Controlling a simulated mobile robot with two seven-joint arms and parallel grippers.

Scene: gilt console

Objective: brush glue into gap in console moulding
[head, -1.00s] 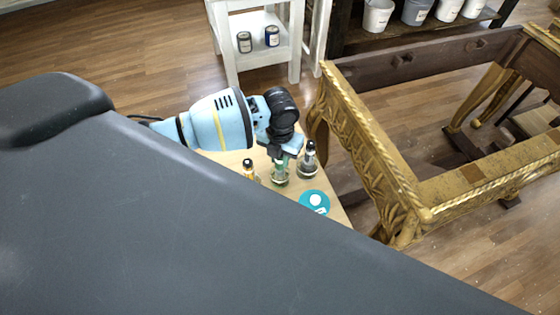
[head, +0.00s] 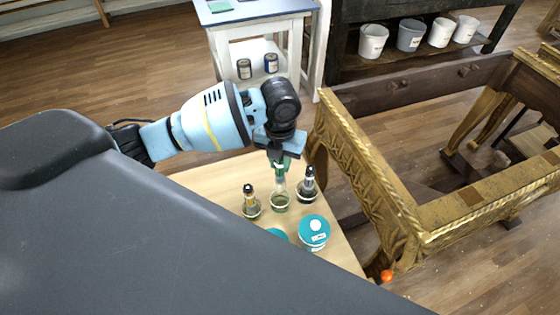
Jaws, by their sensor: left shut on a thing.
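The gilt console (head: 372,160) is a frame with a carved, gilded moulding, standing at the right without a top. I cannot make out the gap in the moulding. My left gripper (head: 280,158) points down over the small wooden table. It is shut on a green brush handle (head: 280,167), held upright above the middle glass bottle (head: 280,201). I cannot tell how far the brush reaches into the bottle. A bottle with a yellow band (head: 250,203) stands to the left, and a dark-topped bottle (head: 307,187) to the right. My right gripper is not in view.
The wooden table (head: 213,183) also holds a teal-lidded jar (head: 314,231) and a second teal lid (head: 277,234). An orange ball (head: 387,276) shows by the console's near corner. A white shelf unit (head: 225,47) and a dark shelf with white buckets (head: 373,40) stand behind.

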